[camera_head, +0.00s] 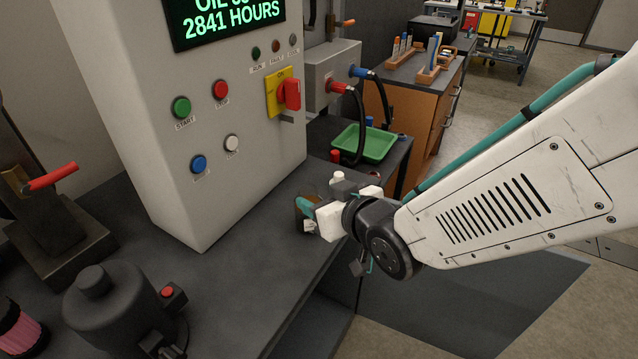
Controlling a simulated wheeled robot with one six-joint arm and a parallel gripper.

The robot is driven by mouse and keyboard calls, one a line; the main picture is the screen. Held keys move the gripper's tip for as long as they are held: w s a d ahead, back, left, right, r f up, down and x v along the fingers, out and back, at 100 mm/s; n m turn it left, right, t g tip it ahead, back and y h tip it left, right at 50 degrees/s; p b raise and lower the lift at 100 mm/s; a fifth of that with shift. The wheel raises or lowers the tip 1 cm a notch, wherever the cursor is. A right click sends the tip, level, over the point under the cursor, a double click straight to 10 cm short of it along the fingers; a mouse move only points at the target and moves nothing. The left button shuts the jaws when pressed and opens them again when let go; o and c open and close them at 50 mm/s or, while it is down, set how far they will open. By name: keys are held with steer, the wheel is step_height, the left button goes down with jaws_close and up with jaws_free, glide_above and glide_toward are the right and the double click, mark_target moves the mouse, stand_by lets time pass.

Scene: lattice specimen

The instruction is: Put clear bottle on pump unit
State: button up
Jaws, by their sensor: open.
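My gripper (307,215) is at the end of my white arm, over the right edge of the dark bench, to the right of the grey control cabinet. It is open, seen small and partly from behind. A small white cap-like shape (338,177) shows just above the wrist; I cannot tell if it is part of a bottle or of my gripper. No clear bottle can be made out with certainty. A dark cylindrical unit (108,312) stands on the bench at the lower left and may be the pump unit. A grey box with red and blue hose fittings (328,72) is beside the cabinet.
The grey control cabinet (215,130) with buttons and a display rises from the dark bench (225,285). A red-handled device (55,235) stands at the left. A green tray (364,143) lies behind my gripper. The bench in front of the cabinet is mostly clear.

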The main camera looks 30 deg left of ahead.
steer(key=shift+v, duration=2)
steer(key=w+d+r+m+h, duration=0.2)
steer(key=d+h, duration=0.1)
steer(key=d, duration=0.6)
steer(key=w+d+r+m+h, duration=0.1)
steer(key=d+m+h, duration=0.15)
steer(key=d, duration=0.65)
steer(key=w+d+r+m+h, duration=0.2)
steer(key=d+h, duration=0.1)
steer(key=d, duration=0.7)
steer(key=s+d+r+m+g+h, duration=0.2)
steer(key=s+d+m+g, duration=0.3)
steer(key=s+d, duration=1)
steer(key=shift+s+d+r+g+h, duration=0.2)
steer(key=shift+s+r+g+h, duration=0.3)
steer(key=shift+s, duration=0.7)
steer(key=shift+f, duration=0.1)
